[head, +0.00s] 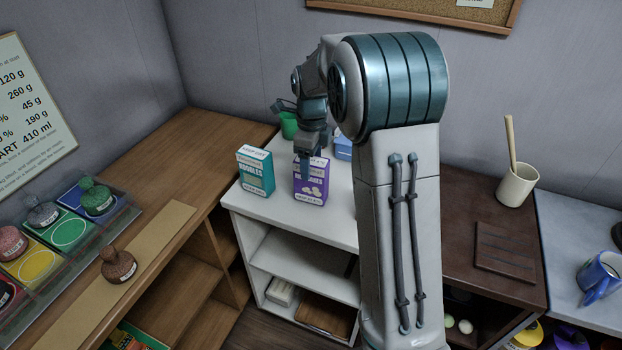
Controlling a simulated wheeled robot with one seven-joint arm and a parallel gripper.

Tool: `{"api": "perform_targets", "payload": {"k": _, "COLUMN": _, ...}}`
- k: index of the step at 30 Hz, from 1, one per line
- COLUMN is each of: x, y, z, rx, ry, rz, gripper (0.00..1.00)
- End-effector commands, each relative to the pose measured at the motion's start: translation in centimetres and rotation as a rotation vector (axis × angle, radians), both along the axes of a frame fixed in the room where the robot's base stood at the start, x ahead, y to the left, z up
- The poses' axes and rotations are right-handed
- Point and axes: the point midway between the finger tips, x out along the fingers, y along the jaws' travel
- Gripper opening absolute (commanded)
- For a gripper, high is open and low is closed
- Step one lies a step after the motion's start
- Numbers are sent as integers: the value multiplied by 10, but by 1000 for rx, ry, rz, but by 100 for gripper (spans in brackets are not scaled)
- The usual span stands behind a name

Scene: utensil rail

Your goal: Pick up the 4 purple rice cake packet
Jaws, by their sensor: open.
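A purple rice cake packet (311,192) stands upright on the white shelf unit's top (283,214), with white lettering and pale cakes printed on its front. My gripper (307,170) is over the top of this packet, coming from above and behind. A finger overlaps the packet's upper front in this view. The gripper is open; whether it touches the packet cannot be told. I see one such purple packet; my arm hides part of the white top to its right.
A teal noodles packet (256,172) stands just left of the purple one. A green cup (289,126) and a blue item (343,148) are behind. A brown counter (213,141) lies left; a beige mug (516,186) stands on the dark counter at right.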

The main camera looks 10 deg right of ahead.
Motion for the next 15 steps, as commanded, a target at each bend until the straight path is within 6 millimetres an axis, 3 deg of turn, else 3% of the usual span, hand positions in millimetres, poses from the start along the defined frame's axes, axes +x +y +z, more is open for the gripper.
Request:
{"api": "perform_targets", "payload": {"k": 6, "x": -1, "y": 0, "z": -26, "rx": 0, "ry": 1, "rz": -1, "gripper": 67}}
{"api": "perform_targets", "payload": {"k": 14, "x": -1, "y": 0, "z": -29, "rx": -1, "ry": -1, "rz": 0, "gripper": 67}}
{"api": "perform_targets", "payload": {"k": 15, "x": -1, "y": 0, "z": -29, "rx": 0, "ry": 0, "rz": 0, "gripper": 56}}
